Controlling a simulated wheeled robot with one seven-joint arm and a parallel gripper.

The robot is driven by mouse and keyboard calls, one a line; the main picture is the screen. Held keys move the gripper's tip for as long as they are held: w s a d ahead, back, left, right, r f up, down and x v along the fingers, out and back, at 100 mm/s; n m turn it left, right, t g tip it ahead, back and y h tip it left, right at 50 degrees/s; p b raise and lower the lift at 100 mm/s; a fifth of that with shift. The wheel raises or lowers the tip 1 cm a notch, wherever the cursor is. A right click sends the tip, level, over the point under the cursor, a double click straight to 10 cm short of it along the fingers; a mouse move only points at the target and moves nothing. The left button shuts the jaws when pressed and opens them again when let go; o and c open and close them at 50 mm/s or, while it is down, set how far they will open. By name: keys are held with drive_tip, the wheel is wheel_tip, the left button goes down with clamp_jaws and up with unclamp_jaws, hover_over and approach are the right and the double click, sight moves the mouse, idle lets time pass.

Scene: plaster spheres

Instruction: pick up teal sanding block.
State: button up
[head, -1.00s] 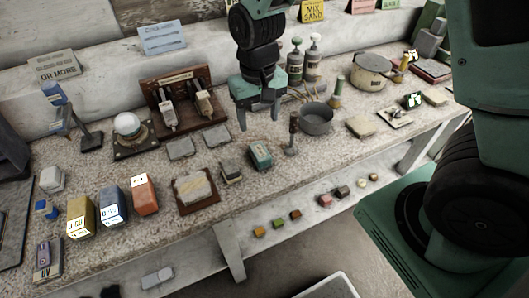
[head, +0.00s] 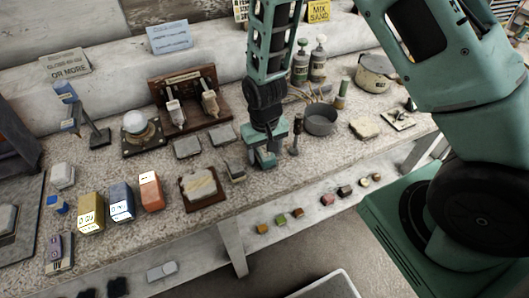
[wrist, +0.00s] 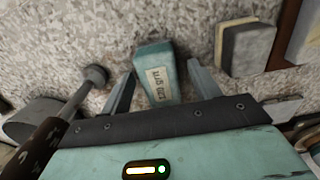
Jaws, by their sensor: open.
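The teal sanding block (wrist: 154,75) lies on the speckled bench top, with a pale label on its face. In the head view the block (head: 266,158) is partly hidden by my gripper (head: 264,150), which is right over it. In the wrist view my gripper (wrist: 160,92) is open, its two fingers on either side of the block's near part. A gap shows on each side, so the fingers do not appear to grip it. How far the fingertips are above the bench is hard to tell.
A grey and tan block (wrist: 247,48) sits close right. A grey pan (head: 320,120) stands right of the gripper, a wooden board (head: 199,203) to the left.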

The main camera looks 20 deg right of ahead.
drive_tip(key=shift+f, duration=0.1)
drive_tip(key=c, duration=1.1)
wheel_tip(320, 180, up, 10)
drive_tip(key=shift+b, duration=0.6)
drive_tip(key=o, duration=0.5)
drive_tip(key=shift+c, duration=0.2)
drive_tip(key=c, duration=0.5)
